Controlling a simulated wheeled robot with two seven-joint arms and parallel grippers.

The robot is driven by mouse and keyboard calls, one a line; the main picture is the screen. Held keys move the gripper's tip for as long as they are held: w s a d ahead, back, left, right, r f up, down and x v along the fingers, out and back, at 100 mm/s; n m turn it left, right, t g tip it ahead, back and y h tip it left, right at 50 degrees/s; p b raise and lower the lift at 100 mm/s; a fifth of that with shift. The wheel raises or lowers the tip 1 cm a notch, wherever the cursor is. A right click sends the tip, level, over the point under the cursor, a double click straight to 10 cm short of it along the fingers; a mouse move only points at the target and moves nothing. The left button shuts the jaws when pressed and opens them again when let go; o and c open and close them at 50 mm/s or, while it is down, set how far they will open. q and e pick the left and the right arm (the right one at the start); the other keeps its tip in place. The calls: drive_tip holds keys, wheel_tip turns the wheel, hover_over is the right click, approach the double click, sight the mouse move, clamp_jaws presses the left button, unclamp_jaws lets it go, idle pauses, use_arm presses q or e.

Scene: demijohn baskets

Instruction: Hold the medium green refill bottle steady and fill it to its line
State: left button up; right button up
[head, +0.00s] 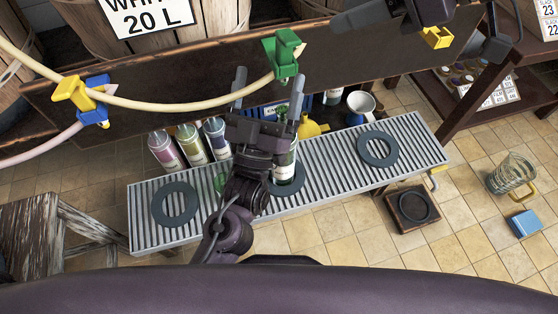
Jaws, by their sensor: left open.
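A dark green bottle (286,165) with a pale label stands on a dark ring on the slatted rack, partly hidden by my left arm. My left gripper (268,92) is open, its two fingers pointing up the picture near the bottle's neck. I cannot tell whether they touch it. A green clamp (285,55) sits on the dark wooden beam, with a pale hose (180,105) running to it from the left. My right gripper (425,18) is at the top right, partly cut off; its jaw state is unclear. The fill line is not discernible.
The slatted rack (335,175) has dark rings at left (158,204) and right (392,150). Pink, olive and blue bottles stand behind its left part.

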use_arm(q)
drive_tip(key=f+g, duration=0.1)
drive_tip(key=f, duration=0.2)
drive_tip(key=f+g+y, duration=0.1)
drive_tip(key=f, duration=0.3)
drive_tip(key=d+f+g+y, duration=0.1)
drive_tip(key=f, duration=0.2)
drive_tip(key=shift+w+d+f+m, duration=0.1)
drive_tip(key=shift+w+f+m, duration=0.05)
drive_tip(key=shift+f+m, duration=0.2)
wheel_tip(320, 180, down, 11)
drive_tip(key=s+m+g+y, duration=0.2)
drive_tip(key=s+g, duration=0.1)
drive_tip(key=g, duration=0.1)
drive_tip(key=w+d, duration=0.1)
drive_tip(key=w, duration=0.7)
drive_tip(key=shift+d+f, duration=0.15)
drive_tip(key=shift+d, duration=0.25)
drive_tip(key=shift+n, duration=0.25)
drive_tip(key=c, duration=1.4)
